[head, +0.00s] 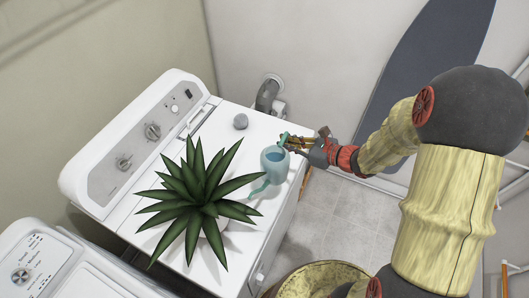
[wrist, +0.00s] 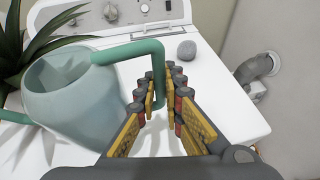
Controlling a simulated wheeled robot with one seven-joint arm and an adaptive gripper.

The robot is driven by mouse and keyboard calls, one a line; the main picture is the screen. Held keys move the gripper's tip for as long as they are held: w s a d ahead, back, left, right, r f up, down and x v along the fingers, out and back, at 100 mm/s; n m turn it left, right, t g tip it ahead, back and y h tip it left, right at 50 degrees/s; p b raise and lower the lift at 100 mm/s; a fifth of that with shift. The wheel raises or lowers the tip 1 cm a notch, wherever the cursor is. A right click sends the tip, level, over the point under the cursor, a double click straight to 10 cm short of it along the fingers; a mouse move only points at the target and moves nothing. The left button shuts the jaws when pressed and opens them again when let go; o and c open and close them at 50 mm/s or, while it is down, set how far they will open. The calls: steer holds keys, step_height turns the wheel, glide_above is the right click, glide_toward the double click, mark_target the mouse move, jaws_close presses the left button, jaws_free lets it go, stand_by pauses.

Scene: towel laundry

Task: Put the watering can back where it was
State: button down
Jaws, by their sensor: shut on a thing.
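A light teal watering can (head: 274,163) is over the right part of the washer's white top, with its spout pointing to the lower left, toward the plant. It looks upright; I cannot tell whether its base touches the surface. My gripper (head: 297,143) reaches in from the right and is shut on the can's green handle. In the wrist view the can's body (wrist: 72,95) fills the left side, and the handle (wrist: 157,75) runs down between the fingers of my gripper (wrist: 163,98). The can's base is hidden in the wrist view.
A spiky green plant (head: 196,200) stands on the washer (head: 205,140) left of the can. A small grey round object (head: 240,121) lies near the washer's back edge. A grey wall pipe (head: 268,95) is behind. A dark ironing board (head: 420,65) leans on the wall.

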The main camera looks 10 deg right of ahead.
steer(key=w+a+f, duration=0.1)
steer(key=w+f, duration=0.1)
steer(key=w+a+f+b, duration=0.1)
steer(key=w+a+f, duration=0.1)
steer(key=w+f, duration=0.1)
steer(key=w+a+f, duration=0.2)
steer(key=w+f, duration=0.1)
steer(key=shift+w+f+b, duration=0.1)
steer(key=shift+f+b, duration=0.35)
steer(key=shift+f, duration=1)
steer(key=shift+f, duration=0.2)
steer(key=c, duration=2)
jaws_free()
steer(key=shift+o, duration=0.5)
